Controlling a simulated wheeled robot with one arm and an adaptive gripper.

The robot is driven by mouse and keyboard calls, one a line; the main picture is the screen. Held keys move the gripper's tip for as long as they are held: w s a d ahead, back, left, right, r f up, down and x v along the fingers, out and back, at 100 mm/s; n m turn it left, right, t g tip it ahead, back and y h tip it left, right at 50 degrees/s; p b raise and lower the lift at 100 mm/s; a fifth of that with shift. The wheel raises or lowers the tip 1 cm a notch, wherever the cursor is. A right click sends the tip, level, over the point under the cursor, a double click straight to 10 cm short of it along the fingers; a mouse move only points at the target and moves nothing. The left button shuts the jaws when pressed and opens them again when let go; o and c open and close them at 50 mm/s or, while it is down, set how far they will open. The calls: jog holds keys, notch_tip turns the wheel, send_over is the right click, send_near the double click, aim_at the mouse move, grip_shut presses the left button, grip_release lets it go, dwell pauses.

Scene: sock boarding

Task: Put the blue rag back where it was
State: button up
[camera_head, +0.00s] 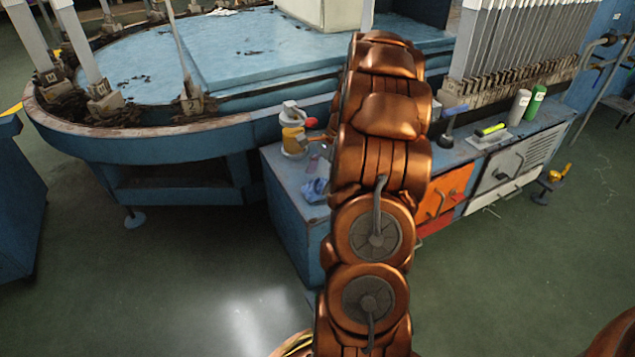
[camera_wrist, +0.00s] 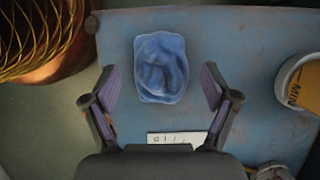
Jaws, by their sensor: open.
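The blue rag (camera_wrist: 160,68) lies crumpled on the blue worktop (camera_wrist: 265,40) in the wrist view, just ahead of my gripper and centred between its fingers. My gripper (camera_wrist: 160,88) is open, with its two dark fingers spread on either side of the rag's near part and nothing held. In the head view the blue rag (camera_head: 315,191) shows at the left end of the bench top, partly beside my arm.
A white and yellow container (camera_head: 293,135) stands behind the rag; its rim (camera_wrist: 290,80) shows at the wrist view's right. A small white label (camera_wrist: 177,138) lies near my gripper. Green (camera_head: 535,103) and grey cans stand farther right. A round blue machine table (camera_head: 150,145) is behind.

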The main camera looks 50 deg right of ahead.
jog(key=p+v, duration=0.3)
jog(key=v, duration=0.7)
jog(key=s+a+r+n+g+h, duration=0.15)
jog(key=a+n, duration=0.35)
jog(key=a, duration=0.8)
jog(key=s+a+r+n+g+y, duration=0.1)
jog(key=s+a+r+n+g, duration=0.3)
jog(key=a, duration=0.8)
jog(key=s+a+f+n+h, duration=0.1)
jog(key=s+a+n+h, duration=0.1)
jog(key=s+a+n, duration=0.4)
jog(key=s+a+f+n+h, duration=0.1)
jog(key=s+a+n, duration=0.5)
jog(key=s, duration=0.6)
jog(key=shift+s+f+n+h, duration=0.3)
jog(key=shift+f+n, duration=0.2)
jog(key=shift+f, duration=0.35)
jog(key=shift+r+p, duration=0.1)
jog(key=shift+p, duration=0.2)
